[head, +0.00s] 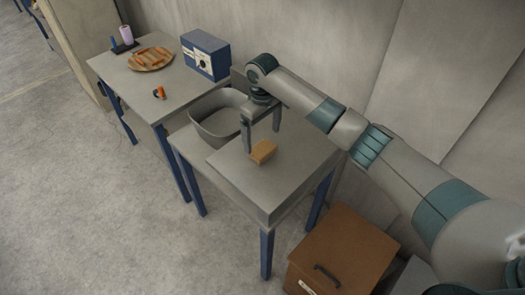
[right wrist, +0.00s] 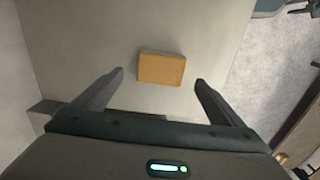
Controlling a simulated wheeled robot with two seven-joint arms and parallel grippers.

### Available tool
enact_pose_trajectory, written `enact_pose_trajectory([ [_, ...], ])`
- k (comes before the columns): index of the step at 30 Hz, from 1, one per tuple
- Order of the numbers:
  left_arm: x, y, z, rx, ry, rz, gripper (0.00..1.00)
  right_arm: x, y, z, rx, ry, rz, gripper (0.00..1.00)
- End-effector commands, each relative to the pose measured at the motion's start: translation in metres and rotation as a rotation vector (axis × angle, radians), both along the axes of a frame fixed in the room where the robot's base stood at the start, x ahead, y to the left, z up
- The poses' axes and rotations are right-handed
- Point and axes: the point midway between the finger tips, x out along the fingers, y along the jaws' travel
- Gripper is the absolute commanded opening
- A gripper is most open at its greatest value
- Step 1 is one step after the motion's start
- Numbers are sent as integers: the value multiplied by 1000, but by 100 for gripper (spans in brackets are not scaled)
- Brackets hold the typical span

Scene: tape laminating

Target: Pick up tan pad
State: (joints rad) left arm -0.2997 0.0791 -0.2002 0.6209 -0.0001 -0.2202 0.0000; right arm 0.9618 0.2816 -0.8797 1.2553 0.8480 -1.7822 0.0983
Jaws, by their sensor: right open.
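The tan pad (head: 263,152) is a small block lying flat on the grey table (head: 220,172). In the right wrist view the tan pad (right wrist: 161,68) lies just beyond the fingertips, between their lines. My right gripper (head: 262,140) is open and points down close to the pad. In the right wrist view the right gripper (right wrist: 158,78) has its two fingers wide apart with nothing between them. The pad is not held. My left gripper is not in view.
A grey basin (head: 218,126) stands left of the pad. A second table (head: 130,85) holds a plate (head: 150,66) with orange items, a blue box (head: 205,54) and a small orange-black object (head: 159,92). A brown box (head: 340,250) stands on the floor in front. A wall rises behind.

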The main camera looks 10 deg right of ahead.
Motion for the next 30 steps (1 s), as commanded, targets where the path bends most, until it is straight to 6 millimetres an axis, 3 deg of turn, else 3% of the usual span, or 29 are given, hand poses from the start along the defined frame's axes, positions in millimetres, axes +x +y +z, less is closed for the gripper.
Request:
enact_pose_trajectory([
  [5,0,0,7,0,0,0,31,-1,0,-6,0,2,0,92],
  [16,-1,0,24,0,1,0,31,-3,0,-48,0,1,0,92],
  [30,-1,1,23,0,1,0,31,-3,0,-52,0,0,0,92],
])
